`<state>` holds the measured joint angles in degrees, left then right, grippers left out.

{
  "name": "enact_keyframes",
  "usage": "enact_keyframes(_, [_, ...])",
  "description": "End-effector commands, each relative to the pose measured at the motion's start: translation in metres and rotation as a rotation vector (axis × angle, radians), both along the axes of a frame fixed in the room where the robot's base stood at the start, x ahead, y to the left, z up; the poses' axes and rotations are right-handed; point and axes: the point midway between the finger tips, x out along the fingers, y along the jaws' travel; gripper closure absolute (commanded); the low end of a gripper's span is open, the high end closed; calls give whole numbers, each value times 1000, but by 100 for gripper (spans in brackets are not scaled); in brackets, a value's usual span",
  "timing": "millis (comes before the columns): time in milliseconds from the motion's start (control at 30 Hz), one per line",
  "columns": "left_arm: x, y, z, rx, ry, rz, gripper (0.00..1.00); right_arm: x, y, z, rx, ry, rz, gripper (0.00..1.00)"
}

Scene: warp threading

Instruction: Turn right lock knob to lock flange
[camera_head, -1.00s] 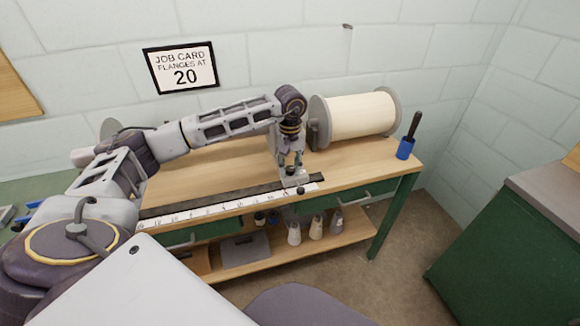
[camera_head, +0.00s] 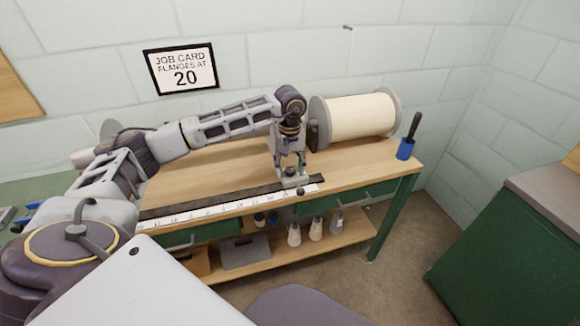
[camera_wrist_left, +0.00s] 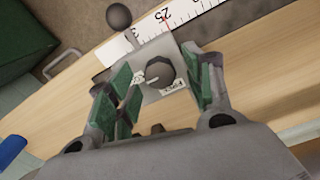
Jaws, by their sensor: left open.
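The right lock knob (camera_wrist_left: 160,73) is dark and round with a pale pointer line. It sits on a light grey flange block (camera_wrist_left: 150,94) with a small white label beside it, too blurred to read surely. My left gripper (camera_head: 291,167) points down over this block at the right end of the rail. In the left wrist view its green-padded fingers stand apart on either side of the knob, with visible gaps. In the head view the fingers and arm hide the knob. My right gripper is not in view.
A white ruler (camera_head: 205,212) and dark rail run along the bench front. A dark ball handle (camera_wrist_left: 118,15) is beside the block. A large cream spool (camera_head: 361,116) and a blue brush holder (camera_head: 405,149) stand on the bench. The job card (camera_head: 181,69) reads 20.

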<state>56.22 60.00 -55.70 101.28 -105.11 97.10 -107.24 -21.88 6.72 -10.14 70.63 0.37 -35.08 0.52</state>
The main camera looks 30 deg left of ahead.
Motion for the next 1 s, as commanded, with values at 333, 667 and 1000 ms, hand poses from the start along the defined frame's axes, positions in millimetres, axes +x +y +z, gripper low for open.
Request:
enact_keyframes(333, [1, 0, 32, 0, -3, -1, 48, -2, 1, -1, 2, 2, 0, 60])
enact_keyframes(667, [1, 0, 81, 0, -3, 0, 48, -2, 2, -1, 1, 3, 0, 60])
enact_keyframes(1000, [1, 0, 115, 0, -1, 0, 48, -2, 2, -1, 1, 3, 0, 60])
